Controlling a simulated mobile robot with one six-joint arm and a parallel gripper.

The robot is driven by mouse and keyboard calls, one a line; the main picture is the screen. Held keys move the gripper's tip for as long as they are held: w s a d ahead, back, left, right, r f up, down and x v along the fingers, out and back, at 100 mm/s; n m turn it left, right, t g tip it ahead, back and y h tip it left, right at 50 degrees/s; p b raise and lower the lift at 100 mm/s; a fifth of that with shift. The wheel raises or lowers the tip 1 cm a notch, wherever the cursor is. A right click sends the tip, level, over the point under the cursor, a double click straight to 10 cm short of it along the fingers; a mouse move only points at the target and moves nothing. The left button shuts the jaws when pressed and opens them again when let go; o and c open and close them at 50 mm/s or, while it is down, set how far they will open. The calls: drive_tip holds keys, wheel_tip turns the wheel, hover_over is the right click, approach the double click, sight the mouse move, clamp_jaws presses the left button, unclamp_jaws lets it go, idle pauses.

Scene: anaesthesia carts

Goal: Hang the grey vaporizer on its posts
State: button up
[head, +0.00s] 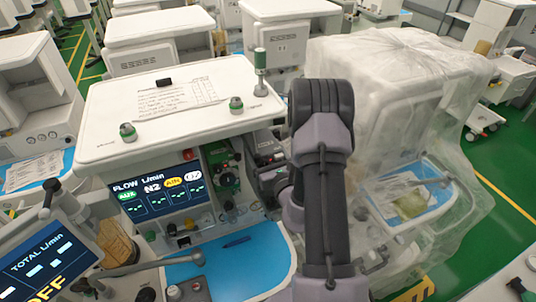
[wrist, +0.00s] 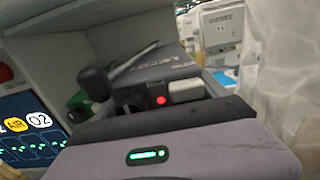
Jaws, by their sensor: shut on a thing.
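The grey vaporizer (head: 266,148) is a dark box at the right side of the cart's front, beside a green vaporizer (head: 223,168). In the wrist view its dark, lettered top (wrist: 165,72) fills the middle, close against the pale cart wall. My gripper (wrist: 150,103) is shut on the grey vaporizer; its fingertips are mostly hidden behind its own body. In the head view my arm covers part of the vaporizer's right side. The posts are hidden, so I cannot tell whether the vaporizer is seated on them.
The cart's flow screen (head: 160,197) is left of the vaporizers. A blue work surface (head: 235,262) lies below, with a pen on it. A plastic-draped cart (head: 400,85) stands close on the right. Green floor (head: 508,160) shows beyond it.

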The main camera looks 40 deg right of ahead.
drive_tip(key=shift+p+x, duration=0.8)
drive_tip(key=shift+x, duration=2.45)
drive_tip(key=shift+f+b, duration=0.1)
drive_tip(key=shift+b, duration=0.35)
drive_tip(key=shift+f+b, duration=1.2)
drive_tip(key=shift+f, duration=0.1)
drive_tip(key=o, duration=2)
drive_tip(key=shift+s, duration=0.1)
drive_tip(key=shift+a, duration=0.1)
